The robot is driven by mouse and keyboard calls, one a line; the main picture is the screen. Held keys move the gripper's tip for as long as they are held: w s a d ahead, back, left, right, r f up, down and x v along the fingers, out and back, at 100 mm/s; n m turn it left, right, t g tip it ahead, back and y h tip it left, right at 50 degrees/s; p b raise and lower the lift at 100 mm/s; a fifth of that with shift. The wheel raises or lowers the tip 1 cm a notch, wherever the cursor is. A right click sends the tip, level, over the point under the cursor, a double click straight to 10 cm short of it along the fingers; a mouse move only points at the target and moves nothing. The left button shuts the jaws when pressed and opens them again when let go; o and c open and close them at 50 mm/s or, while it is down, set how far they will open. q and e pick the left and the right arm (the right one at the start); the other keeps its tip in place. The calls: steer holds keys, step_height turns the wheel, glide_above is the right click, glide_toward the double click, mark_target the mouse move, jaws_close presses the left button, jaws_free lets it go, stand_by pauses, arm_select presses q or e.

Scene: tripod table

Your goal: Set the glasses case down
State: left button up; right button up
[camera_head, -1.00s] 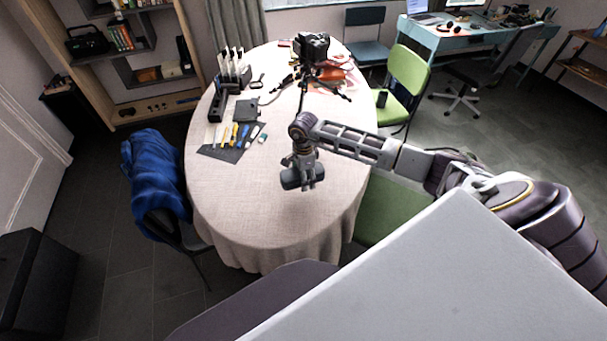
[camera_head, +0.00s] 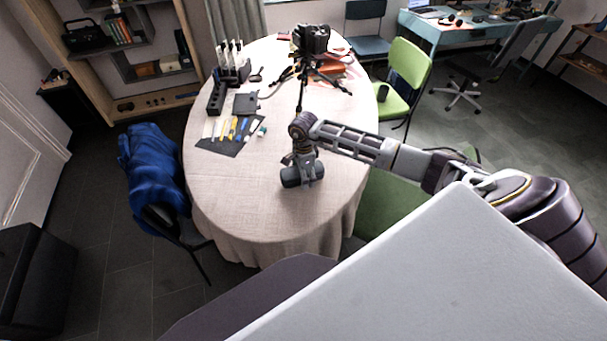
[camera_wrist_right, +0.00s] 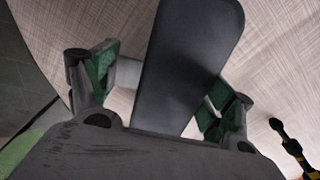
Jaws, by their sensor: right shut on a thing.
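The glasses case (camera_head: 290,178) is dark grey with rounded ends. It is at the near part of the oval table (camera_head: 235,205), over the pale cloth. My right gripper (camera_head: 305,172) is above it, pointing down and shut on it. In the right wrist view the case (camera_wrist_right: 190,55) runs lengthwise between the green-padded fingers of the gripper (camera_wrist_right: 160,85). Whether its underside touches the cloth cannot be told. My left gripper is not in view.
A dark mat (camera_head: 225,143) with several small tools lies left of centre. A tripod with a black camera (camera_head: 312,40) stands at the back. A green chair (camera_head: 408,70) is at the right and a blue-draped chair (camera_head: 150,170) at the left. The near left cloth is clear.

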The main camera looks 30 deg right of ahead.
steer(key=shift+f+b, duration=0.45)
steer(key=shift+f, duration=0.05)
stand_by(0.4)
steer(key=o, duration=1.4)
steer(key=shift+r, duration=5.95)
